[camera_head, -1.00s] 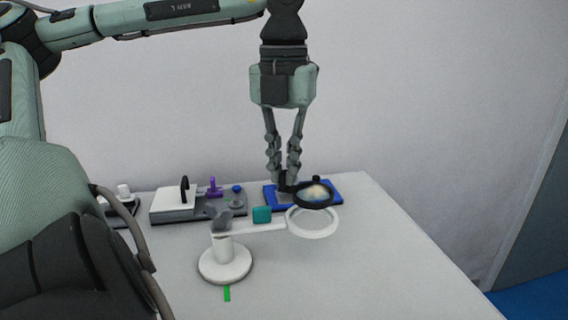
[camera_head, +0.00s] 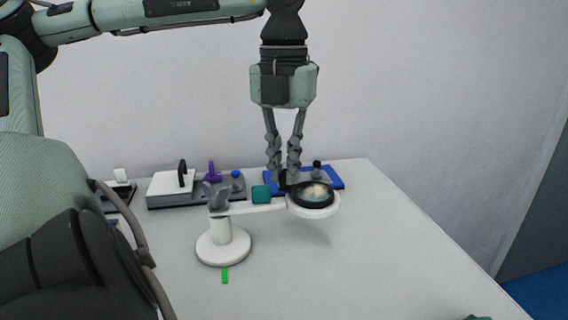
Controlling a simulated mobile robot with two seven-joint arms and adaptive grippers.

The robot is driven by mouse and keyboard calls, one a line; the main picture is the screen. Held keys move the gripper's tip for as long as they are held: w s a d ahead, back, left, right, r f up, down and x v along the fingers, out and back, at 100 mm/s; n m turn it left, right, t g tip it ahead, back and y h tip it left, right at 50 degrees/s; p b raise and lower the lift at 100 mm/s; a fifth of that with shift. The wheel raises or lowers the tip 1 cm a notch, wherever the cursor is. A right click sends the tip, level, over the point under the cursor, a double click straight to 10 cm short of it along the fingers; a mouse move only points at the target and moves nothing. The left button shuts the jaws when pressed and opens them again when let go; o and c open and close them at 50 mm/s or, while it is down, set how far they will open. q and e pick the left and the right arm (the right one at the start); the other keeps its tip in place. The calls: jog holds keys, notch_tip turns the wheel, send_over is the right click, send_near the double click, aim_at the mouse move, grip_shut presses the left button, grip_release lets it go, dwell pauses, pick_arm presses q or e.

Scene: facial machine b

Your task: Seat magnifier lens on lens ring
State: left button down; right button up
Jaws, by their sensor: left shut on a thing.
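The magnifier lens (camera_head: 316,193), a glass disc in a black rim, appears over the white lens ring (camera_head: 314,213). The ring's front edge shows just below the black rim; I cannot tell whether the lens rests in it or hovers slightly above. The ring is at the end of a white arm on a stand with a round base (camera_head: 223,246). My left gripper (camera_head: 284,180) points down from above, shut on the lens at its left side.
A blue tray (camera_head: 332,183) with a small dark knob (camera_head: 317,168) lies behind the ring. A grey-and-white machine (camera_head: 173,189) stands at the back left. A teal block (camera_head: 261,194) is by the stand's arm. A green strip (camera_head: 225,275) marks the table. The table's front right is mostly clear.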

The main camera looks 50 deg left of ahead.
pick_arm(q)
jog(key=shift+f+b, duration=0.3)
dwell(0.7)
jog(key=c, duration=1.5)
grip_release()
jog(key=shift+c, duration=0.2)
notch_tip(320, 180, up, 12)
jog(key=shift+s, duration=0.1)
